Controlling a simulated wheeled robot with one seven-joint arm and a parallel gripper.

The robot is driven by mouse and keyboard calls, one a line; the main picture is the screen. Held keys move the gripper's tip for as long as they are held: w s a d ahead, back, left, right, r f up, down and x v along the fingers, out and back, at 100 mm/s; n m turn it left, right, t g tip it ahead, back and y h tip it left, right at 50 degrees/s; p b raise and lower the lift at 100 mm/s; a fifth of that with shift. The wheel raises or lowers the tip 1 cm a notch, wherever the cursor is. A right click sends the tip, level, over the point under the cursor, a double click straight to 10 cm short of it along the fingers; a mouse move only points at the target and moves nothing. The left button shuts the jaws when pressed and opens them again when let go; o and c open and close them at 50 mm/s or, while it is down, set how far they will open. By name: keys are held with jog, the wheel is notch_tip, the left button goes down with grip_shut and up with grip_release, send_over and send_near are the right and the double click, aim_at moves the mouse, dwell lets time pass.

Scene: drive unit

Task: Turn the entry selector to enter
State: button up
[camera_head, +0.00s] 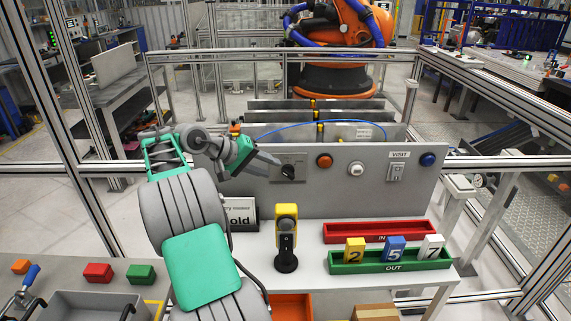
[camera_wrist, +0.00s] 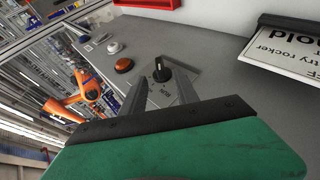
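The entry selector is a black rotary knob (camera_head: 288,172) on a grey plate at the left part of the upright grey panel (camera_head: 340,197). The knob (camera_wrist: 161,73) also shows in the wrist view, just beyond my fingertips. My gripper (camera_wrist: 163,84) is open, with one finger to each side of the knob's line and nothing held. In the head view my gripper (camera_head: 274,161) reaches the selector from the left, close to its plate. I cannot tell whether a finger touches the knob. The marks on the plate are too small to read.
On the panel, right of the selector, are an orange button (camera_head: 324,161), a white button (camera_head: 356,168), a VISIT switch (camera_head: 396,171) and a blue button (camera_head: 428,159). A sign (camera_head: 242,213), a yellow-and-black device (camera_head: 286,235) and red and green trays (camera_head: 345,268) stand below.

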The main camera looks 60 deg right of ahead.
aim_at(283, 173)
jog(key=x, duration=0.7)
jog(key=shift+s+d+f+p, duration=0.15)
jog(key=shift+s+f+p, duration=0.1)
jog(key=shift+p, duration=0.1)
jog(key=shift+c, duration=0.2)
grip_shut()
